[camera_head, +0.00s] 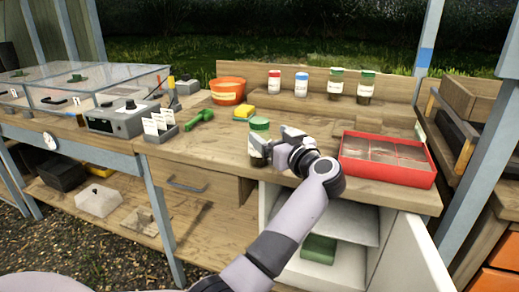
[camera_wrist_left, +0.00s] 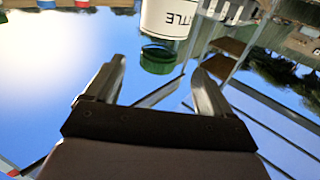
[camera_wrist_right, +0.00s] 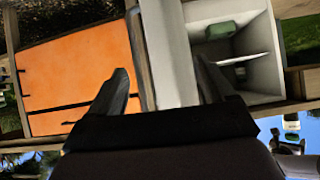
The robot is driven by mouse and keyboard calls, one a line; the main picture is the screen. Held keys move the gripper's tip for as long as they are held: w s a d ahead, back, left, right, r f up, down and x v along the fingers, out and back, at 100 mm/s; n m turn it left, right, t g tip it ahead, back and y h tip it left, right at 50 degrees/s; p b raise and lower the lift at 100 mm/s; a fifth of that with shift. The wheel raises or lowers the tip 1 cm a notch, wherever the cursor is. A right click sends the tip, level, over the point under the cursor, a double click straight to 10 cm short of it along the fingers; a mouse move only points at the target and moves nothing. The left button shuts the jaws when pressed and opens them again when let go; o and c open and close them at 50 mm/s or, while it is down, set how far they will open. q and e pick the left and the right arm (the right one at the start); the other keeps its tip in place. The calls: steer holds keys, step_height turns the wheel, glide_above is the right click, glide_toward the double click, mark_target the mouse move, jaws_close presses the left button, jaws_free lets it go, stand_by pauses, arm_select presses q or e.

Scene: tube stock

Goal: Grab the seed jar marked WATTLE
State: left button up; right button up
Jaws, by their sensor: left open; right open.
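The jar with the green lid (camera_head: 260,124) stands upright near the front edge of the bench top. In the left wrist view the jar (camera_wrist_left: 168,17) shows upside down, its white label partly cut off and reading "TTLE". My left gripper (camera_head: 275,146) is open at the jar's right side; its near parts hide some of the jar. In the left wrist view the open fingers (camera_wrist_left: 160,72) point toward the jar, with the green lid between and just beyond the tips. My right gripper (camera_wrist_right: 165,75) is open and empty, seen only in its wrist view.
Jars with red (camera_head: 274,81), blue (camera_head: 301,84) and green lids (camera_head: 336,84) stand on the back ledge. A red tray (camera_head: 430,180) lies right of my left gripper. A yellow sponge (camera_head: 243,112), green tool (camera_head: 199,120) and orange tub (camera_head: 228,92) lie left. The right wrist view shows an orange panel (camera_wrist_right: 75,75).

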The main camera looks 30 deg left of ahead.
mark_target(264, 127)
arm_select(q)
steer(key=x, duration=0.6)
steer(key=shift+w+a+r+b, duration=0.3)
steer(key=shift+a+r, duration=0.05)
steer(key=shift+r, duration=0.05)
jaws_close()
